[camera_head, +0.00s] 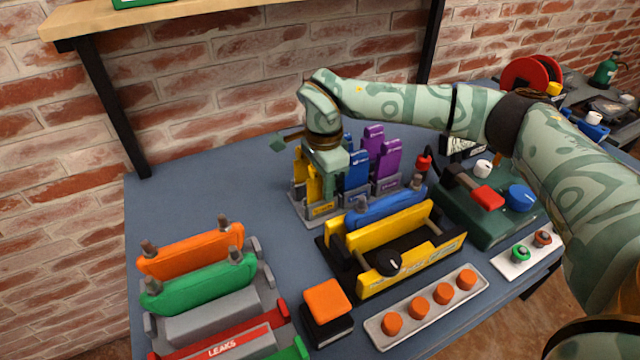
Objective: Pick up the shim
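A grey rack (321,212) at the middle of the blue table holds upright pieces that look like shims: yellow ones (312,184) at its left, blue ones (357,168) in the middle and purple ones (388,162) at the right. I cannot tell which one is the shim of the task. My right gripper (328,165) points down at the yellow pieces and overlaps them in the picture. Its fingertips are partly hidden, so its opening and any contact are unclear. My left gripper is not in view.
A yellow-and-black holder with a blue piece (385,208) stands in front of the rack. Left are a holder with orange (190,250) and green pieces, and an orange button (327,300). A green control box (490,215) stands right. The table's back left is clear.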

